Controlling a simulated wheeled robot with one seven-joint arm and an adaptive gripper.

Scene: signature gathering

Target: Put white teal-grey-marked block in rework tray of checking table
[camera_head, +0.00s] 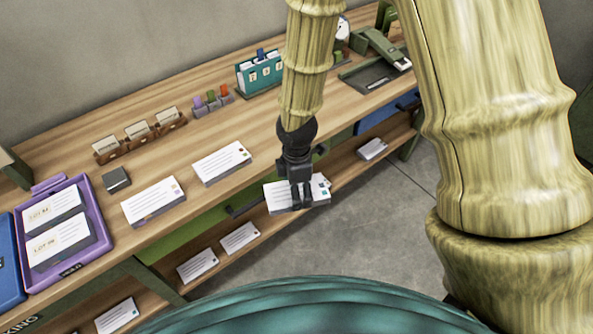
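My gripper (301,197) is dark and points down at the picture's centre. It looks shut on a white block (278,199) with small printed lines and a small dark mark near its right corner. The mark's colour is too small to tell. The block is roughly level, apparently in the air in front of the table's edge; the fingers cover part of it. A purple tray (104,244) on the left of the wooden table (220,207) holds two white blocks labelled LOT. Part of a blue tray (8,290) shows at the left edge. I cannot read which tray is rework.
Two white blocks (153,200) (222,162) and a dark small box (116,179) lie on the tabletop. More blocks (240,237) lie on the lower shelf. Bare wood separates the items.

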